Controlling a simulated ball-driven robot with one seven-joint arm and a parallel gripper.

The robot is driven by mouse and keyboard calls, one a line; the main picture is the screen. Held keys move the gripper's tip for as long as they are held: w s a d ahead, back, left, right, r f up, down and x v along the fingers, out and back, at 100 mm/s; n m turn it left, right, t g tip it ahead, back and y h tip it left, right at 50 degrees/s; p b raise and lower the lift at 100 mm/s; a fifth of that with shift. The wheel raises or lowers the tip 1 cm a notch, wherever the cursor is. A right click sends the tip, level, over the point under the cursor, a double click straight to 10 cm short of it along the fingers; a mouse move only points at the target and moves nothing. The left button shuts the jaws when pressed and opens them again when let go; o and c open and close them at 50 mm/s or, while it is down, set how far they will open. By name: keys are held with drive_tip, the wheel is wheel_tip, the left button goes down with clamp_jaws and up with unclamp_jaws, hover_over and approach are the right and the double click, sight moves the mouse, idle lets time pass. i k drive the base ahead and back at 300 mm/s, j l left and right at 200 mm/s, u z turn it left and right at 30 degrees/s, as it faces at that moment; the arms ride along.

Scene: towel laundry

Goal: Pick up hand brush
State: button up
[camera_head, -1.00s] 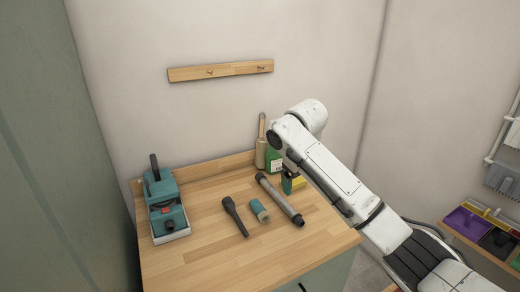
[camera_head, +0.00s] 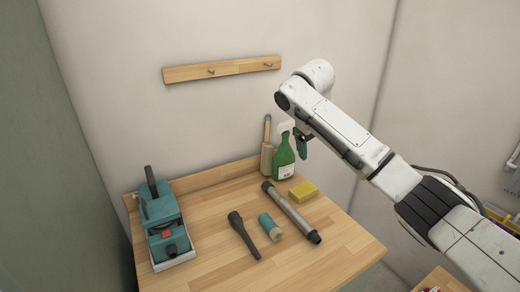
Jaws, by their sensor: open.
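A tan, upright item with a slim wooden handle (camera_head: 267,150) stands at the back of the wooden worktop, against the backboard; it looks most like the hand brush, but its bristles cannot be made out. My gripper (camera_head: 302,152) hangs below the end of my white arm, above the worktop's back right part. It is to the right of the brush-like item and apart from it, beside the green spray bottle (camera_head: 284,160). The gripper is small and partly hidden by my arm; it is open, and I see nothing held in it.
On the worktop (camera_head: 205,215) lie a yellow sponge (camera_head: 303,191), a grey tube (camera_head: 290,211), a teal-and-beige cylinder (camera_head: 270,226) and a black torch (camera_head: 243,235). A teal machine (camera_head: 162,220) stands at left. A wooden peg rail (camera_head: 222,69) is on the wall.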

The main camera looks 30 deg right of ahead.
sight(268, 151)
drive_tip(key=i, duration=1.05)
